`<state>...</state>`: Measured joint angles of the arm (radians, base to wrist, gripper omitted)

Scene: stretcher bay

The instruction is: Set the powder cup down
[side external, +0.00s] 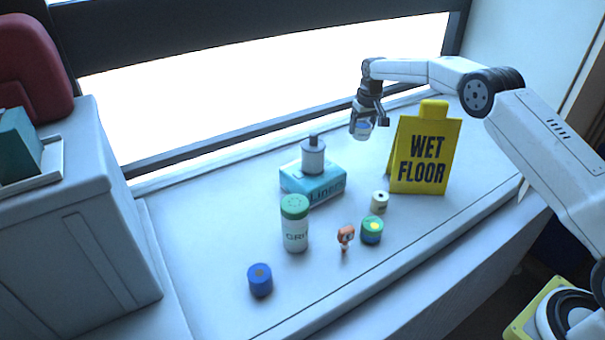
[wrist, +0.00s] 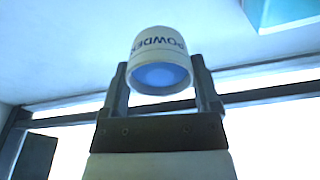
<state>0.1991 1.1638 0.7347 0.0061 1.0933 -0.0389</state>
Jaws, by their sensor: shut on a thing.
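The powder cup (wrist: 158,45) is white with dark lettering that reads partly "POWDE" and a pale blue round end facing the wrist camera. My gripper (wrist: 160,66) is shut on it, with one finger on each side. In the side external view the cup (side external: 360,131) hangs below my gripper (side external: 364,119), in front of the window frame and left of the wet floor sign. It looks to be off the bench top, though its exact height is hard to tell.
A yellow wet floor sign (side external: 424,160) stands close right. A teal linen box (side external: 325,187) bears a grey bottle (side external: 313,158). A grit shaker (side external: 295,228), spool (side external: 380,202), green tin (side external: 372,231), orange item (side external: 345,236) and blue tin (side external: 260,280) stand nearer.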

